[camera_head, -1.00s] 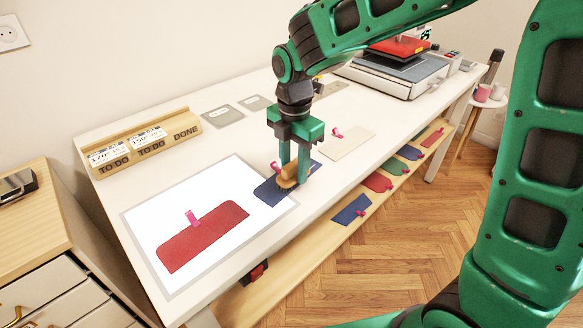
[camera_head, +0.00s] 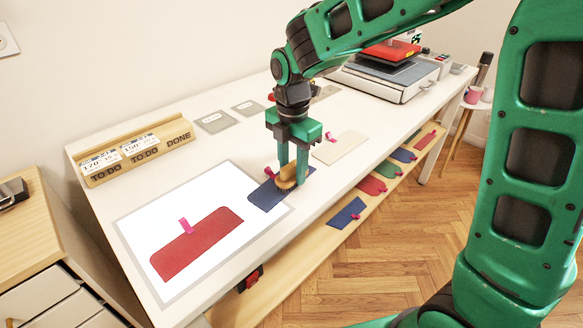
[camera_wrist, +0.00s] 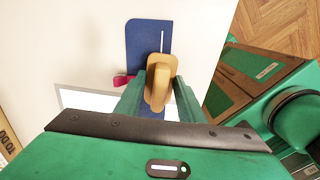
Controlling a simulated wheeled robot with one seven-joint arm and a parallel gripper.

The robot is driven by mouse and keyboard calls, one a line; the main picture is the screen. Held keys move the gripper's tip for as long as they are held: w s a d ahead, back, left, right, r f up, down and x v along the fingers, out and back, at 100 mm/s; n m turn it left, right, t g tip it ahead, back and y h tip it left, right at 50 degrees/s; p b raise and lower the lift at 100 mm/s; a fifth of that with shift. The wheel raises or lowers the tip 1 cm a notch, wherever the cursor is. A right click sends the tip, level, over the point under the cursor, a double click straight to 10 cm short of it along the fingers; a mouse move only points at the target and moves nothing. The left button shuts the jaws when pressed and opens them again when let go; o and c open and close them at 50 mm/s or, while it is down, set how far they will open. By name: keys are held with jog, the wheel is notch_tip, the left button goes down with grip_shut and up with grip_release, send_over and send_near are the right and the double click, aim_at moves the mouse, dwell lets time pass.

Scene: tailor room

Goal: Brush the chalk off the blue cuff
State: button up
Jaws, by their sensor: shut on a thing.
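The blue cuff (camera_head: 266,195) lies flat on the table, partly over the edge of the white mat, with a pink tab at its far side. It also shows in the wrist view (camera_wrist: 141,38), where a thin white chalk line (camera_wrist: 162,41) runs lengthwise near its right edge. My gripper (camera_head: 292,170) is over the cuff, pointing down, shut on a brush with a tan wooden handle (camera_wrist: 158,80). In the head view the brush (camera_head: 287,177) is low at the cuff's right part. Its dark bristles appear to touch the cloth, though the contact is partly hidden.
A red cuff (camera_head: 197,243) with a pink tab lies on the white mat (camera_head: 150,215). A wooden card rack (camera_head: 132,153) stands at the back left. A cream piece (camera_head: 338,147) lies right of the gripper. A heat press (camera_head: 385,75) is at the far end. More coloured cuffs lie on the lower shelf (camera_head: 335,232).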

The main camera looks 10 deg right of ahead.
jog(key=shift+w+d+f, duration=0.1)
jog(key=shift+w+d, duration=0.35)
jog(key=shift+d, duration=0.1)
jog(key=shift+w+d, duration=0.45)
jog(key=shift+d, duration=0.15)
jog(key=shift+w+d, duration=0.55)
jog(key=shift+d, duration=0.1)
jog(key=shift+w+d, duration=0.45)
jog(key=shift+d, duration=0.1)
jog(key=shift+a, duration=0.1)
